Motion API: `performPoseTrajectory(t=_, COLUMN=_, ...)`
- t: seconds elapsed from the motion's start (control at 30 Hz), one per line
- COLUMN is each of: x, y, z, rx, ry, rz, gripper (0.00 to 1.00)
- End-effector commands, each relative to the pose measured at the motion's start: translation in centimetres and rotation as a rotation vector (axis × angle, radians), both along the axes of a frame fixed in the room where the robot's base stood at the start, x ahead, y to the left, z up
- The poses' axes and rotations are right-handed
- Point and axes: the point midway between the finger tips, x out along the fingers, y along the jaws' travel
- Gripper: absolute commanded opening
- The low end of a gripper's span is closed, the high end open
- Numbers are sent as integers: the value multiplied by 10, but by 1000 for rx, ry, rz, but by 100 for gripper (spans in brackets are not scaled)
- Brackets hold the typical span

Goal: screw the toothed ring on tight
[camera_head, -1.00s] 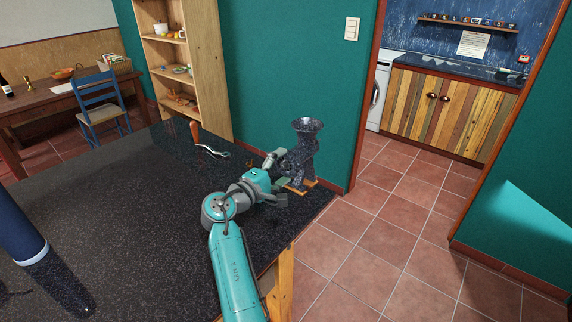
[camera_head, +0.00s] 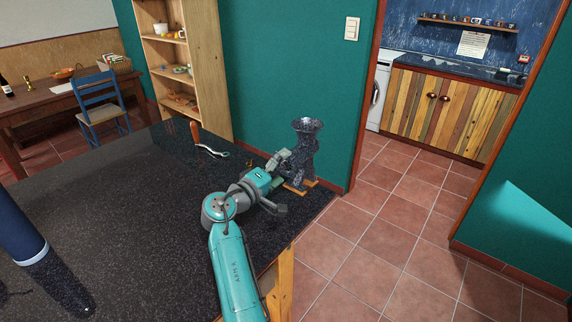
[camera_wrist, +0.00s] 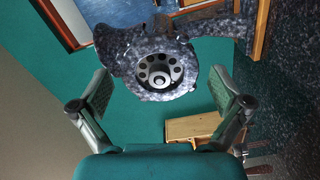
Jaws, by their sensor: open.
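A speckled dark grinder (camera_head: 303,150) stands upright near the far right corner of the table. In the wrist view, its round front end faces me, with a perforated disc (camera_wrist: 160,72) in the middle. A speckled band with an uneven outline surrounds the disc; I take it for the toothed ring (camera_wrist: 125,66), seated on the grinder. How tight it sits cannot be told. My gripper (camera_head: 281,161) is close to this front end. In the wrist view, my gripper (camera_wrist: 162,98) is open and empty, with one finger on each side of the ring and gaps between.
The grinder's foot rests by wooden pieces (camera_head: 297,189) at the edge of the black table (camera_head: 130,200). A crank with a wooden handle (camera_head: 208,147) and a small golden object (camera_head: 249,163) lie behind my arm. A dark blue cylinder (camera_head: 18,225) stands at left.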

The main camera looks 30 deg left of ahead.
Motion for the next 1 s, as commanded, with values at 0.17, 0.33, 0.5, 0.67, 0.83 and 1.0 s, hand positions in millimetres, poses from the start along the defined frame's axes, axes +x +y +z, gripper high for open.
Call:
performPoseTrajectory(t=0.17, x=-8, y=1, z=-1, rx=-1, ry=0, rz=1, gripper=100)
performPoseTrajectory(t=0.33, x=-22, y=2, z=0, rx=0, ry=0, rz=2, gripper=100)
performPoseTrajectory(t=0.5, x=-37, y=3, z=-1, rx=-2, ry=0, rz=1, gripper=100)
performPoseTrajectory(t=0.67, x=-50, y=5, z=0, rx=0, ry=0, rz=1, gripper=100)
performPoseTrajectory(t=0.83, x=-59, y=5, z=0, rx=0, ry=0, rz=0, gripper=100)
performPoseTrajectory(t=1.0, x=-60, y=5, z=0, rx=-1, ry=0, rz=0, gripper=100)
